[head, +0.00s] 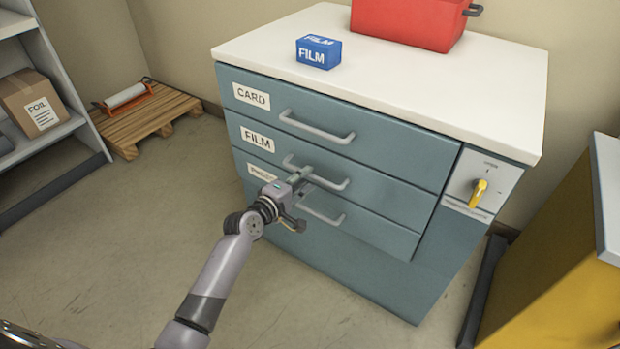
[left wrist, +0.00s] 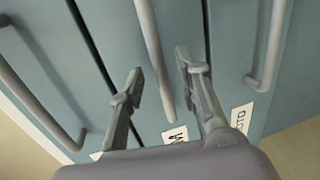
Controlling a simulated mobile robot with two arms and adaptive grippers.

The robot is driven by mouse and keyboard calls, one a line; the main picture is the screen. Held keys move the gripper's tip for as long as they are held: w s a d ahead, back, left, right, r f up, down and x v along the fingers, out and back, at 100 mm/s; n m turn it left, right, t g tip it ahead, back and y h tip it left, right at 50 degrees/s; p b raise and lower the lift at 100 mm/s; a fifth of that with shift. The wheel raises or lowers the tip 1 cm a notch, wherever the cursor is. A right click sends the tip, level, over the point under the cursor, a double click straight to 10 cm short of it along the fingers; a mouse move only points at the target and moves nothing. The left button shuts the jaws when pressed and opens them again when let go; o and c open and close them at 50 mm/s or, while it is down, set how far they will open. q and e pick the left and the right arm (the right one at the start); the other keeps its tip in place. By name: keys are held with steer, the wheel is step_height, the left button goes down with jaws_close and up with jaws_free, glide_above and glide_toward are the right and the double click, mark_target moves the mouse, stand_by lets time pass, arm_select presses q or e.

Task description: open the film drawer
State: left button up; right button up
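The film drawer (head: 390,197) is the middle of three teal drawers in the cabinet and looks shut. Its FILM label (head: 257,138) is at the left and its grey bar handle (head: 335,182) at the middle. My left gripper (head: 302,175) is at the left part of this handle. In the left wrist view my left gripper (left wrist: 158,68) has its fingers apart, one on each side of the film drawer's handle (left wrist: 150,40). Gaps show between the fingers and the bar. My right gripper is not in view.
The card drawer (head: 380,145) is above, and a third drawer (head: 380,235) with its own handle is just below. A blue FILM box (head: 318,52) and red bin (head: 405,22) stand on top. A yellow knob (head: 478,193) is at right. Floor in front is clear.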

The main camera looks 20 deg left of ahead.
mark_target(308, 176)
arm_select(q)
steer(key=shift+b+x, duration=0.35)
steer(key=shift+x, duration=1.3)
steer(key=shift+c, duration=0.6)
jaws_close()
